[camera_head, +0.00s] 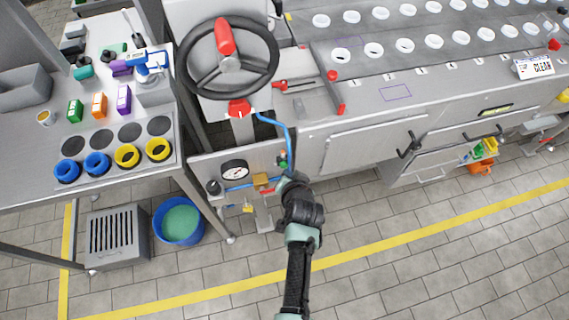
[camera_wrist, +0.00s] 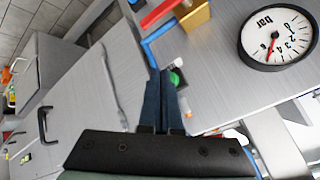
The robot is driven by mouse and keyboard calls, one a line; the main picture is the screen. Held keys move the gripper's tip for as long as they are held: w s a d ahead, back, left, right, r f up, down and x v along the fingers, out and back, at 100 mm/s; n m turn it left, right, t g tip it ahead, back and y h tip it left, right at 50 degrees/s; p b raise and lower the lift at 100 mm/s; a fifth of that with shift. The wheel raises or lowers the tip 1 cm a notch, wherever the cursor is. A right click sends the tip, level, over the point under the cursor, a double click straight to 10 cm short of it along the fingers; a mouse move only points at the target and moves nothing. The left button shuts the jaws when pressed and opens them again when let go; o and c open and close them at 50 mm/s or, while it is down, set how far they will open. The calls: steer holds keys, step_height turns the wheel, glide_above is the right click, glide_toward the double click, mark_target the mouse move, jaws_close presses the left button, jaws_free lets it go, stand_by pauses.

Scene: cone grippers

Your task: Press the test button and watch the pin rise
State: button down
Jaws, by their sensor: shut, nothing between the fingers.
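A round green button (camera_wrist: 177,76) on the grey panel shows in the wrist view, partly hidden by my fingers. In the head view a small green spot (camera_head: 283,164) shows on the panel just above my gripper (camera_head: 284,182). My gripper, also in the wrist view (camera_wrist: 161,74), is shut and empty. Its dark fingertips are right beside the green button, overlapping its left edge in that view. I cannot tell whether they touch it. A small pale part sits next to the button, partly hidden. I cannot make out a pin with certainty.
A round pressure gauge (camera_wrist: 278,38) and a brass block (camera_wrist: 195,17) with a red lever are close by on the panel. A blue hose (camera_head: 274,121) runs down toward the button. A handwheel (camera_head: 227,60) stands above.

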steer(key=shift+s+d, duration=0.15)
steer(key=shift+s, duration=0.25)
steer(key=shift+s+d+p, duration=0.25)
steer(key=shift+s+p, duration=0.05)
steer(key=shift+s, duration=0.5)
steer(key=shift+s+d+p, duration=0.25)
steer(key=shift+s+p, duration=0.05)
steer(key=shift+s, duration=0.45)
steer(key=shift+s+d+p, duration=0.25)
steer(key=shift+s+p, duration=0.05)
steer(key=shift+s, duration=0.5)
